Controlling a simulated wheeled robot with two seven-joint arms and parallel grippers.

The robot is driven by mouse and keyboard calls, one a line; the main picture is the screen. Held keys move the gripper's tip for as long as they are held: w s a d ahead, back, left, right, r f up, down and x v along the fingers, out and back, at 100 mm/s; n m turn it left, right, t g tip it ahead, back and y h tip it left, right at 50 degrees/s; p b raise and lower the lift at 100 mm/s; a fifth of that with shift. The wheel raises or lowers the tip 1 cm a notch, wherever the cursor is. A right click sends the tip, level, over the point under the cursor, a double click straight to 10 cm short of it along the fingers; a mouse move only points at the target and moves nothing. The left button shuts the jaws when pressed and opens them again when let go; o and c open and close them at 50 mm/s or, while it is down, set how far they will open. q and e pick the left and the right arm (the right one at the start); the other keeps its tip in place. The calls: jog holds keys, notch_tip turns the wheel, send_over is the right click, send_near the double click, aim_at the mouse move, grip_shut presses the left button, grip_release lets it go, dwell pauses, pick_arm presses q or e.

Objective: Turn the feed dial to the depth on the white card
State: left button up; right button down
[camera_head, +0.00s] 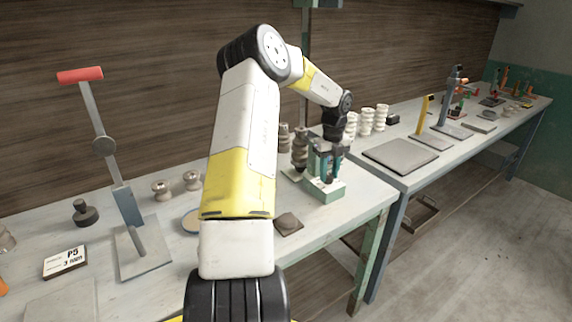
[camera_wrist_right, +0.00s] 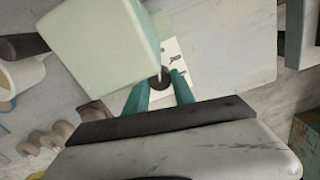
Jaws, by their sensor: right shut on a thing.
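My right gripper (camera_head: 326,165) reaches over the pale green machine (camera_head: 325,188) near the right end of the front bench. In the right wrist view its teal fingers (camera_wrist_right: 160,82) are shut on a small dark round dial (camera_wrist_right: 158,76). A white scale plate (camera_wrist_right: 175,56) with dark marks lies behind the dial; its marks are too small to read. The machine's pale green block (camera_wrist_right: 100,42) covers part of that view. In the head view the gripper hides the dial. The white card (camera_head: 65,261) lies at the left, with "P5" and a smaller line that looks like "3 mm". My left gripper is not visible.
A red-handled lever press (camera_head: 128,235) stands on the left of the bench (camera_head: 365,205). A dark brown piece (camera_head: 288,223) lies in front of the machine. Stacked ribbed pale pieces (camera_head: 366,121) stand behind to the right. A second bench with tools continues right.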

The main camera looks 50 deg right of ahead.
aim_at(330, 175)
dwell(0.4)
jog(key=c, duration=1.1)
grip_release()
jog(key=shift+o, duration=0.2)
notch_tip(330, 175, up, 8)
jog(key=shift+f, duration=0.1)
jog(key=shift+s, duration=0.1)
